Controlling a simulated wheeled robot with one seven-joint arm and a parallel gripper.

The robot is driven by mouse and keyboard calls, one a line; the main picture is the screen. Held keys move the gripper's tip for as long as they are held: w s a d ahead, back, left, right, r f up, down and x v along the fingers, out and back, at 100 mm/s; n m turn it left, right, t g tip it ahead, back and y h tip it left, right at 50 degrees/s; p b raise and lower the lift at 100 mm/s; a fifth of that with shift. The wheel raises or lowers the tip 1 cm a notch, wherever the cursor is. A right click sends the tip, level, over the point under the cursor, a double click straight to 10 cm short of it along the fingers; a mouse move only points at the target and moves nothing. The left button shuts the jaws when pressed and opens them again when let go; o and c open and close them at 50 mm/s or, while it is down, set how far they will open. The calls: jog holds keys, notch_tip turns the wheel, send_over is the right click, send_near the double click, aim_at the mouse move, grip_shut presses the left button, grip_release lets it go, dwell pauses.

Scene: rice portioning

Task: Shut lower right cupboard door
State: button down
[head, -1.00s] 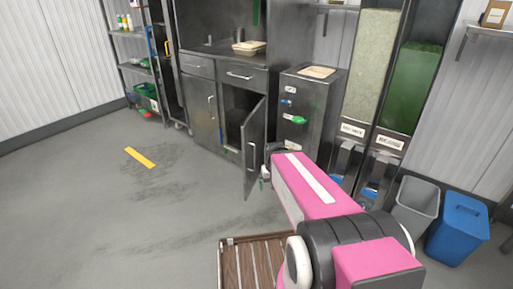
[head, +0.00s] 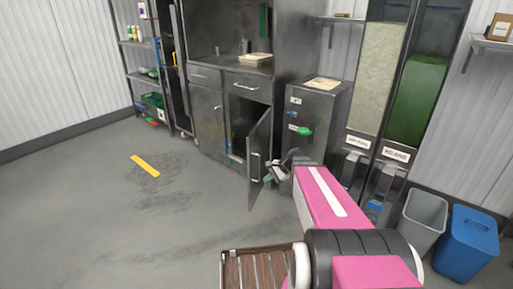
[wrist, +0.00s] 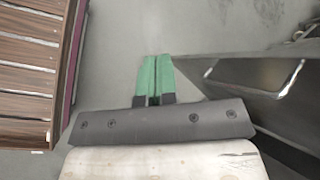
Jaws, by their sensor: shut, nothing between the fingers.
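The lower right cupboard door (head: 260,158) stands open, swung out from the dark metal cupboard, with its bar handle on the face towards me. My gripper (head: 269,178) is just right of the door, near its handle side, partly hidden by my pink arm. In the wrist view, my gripper's green fingers (wrist: 154,80) are together and empty. A dark metal panel with a shiny handle, apparently the door (wrist: 235,72), lies to their right, with a narrow gap of floor showing between. I cannot tell whether any part of my gripper touches it.
The lower left cupboard door (head: 208,122) is closed. A metal cabinet (head: 318,105) stands right of the open door. Tall dispensers, a grey bin (head: 424,220) and a blue bin (head: 467,243) are farther right. The floor to the left is clear around a yellow strip (head: 145,165).

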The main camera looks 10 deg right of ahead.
jog(key=w+d+r+m+t+y, duration=0.3)
jog(key=w+d+m+y, duration=0.2)
jog(key=w+m, duration=0.3)
jog(key=m+t+y, duration=0.2)
jog(key=m+t, duration=0.2)
send_near(252, 145)
jog(key=x, duration=0.6)
jog(key=shift+a+r, duration=0.2)
jog(key=shift+a, duration=0.15)
jog(key=shift+w+a, duration=0.25)
jog(key=shift+a, duration=0.15)
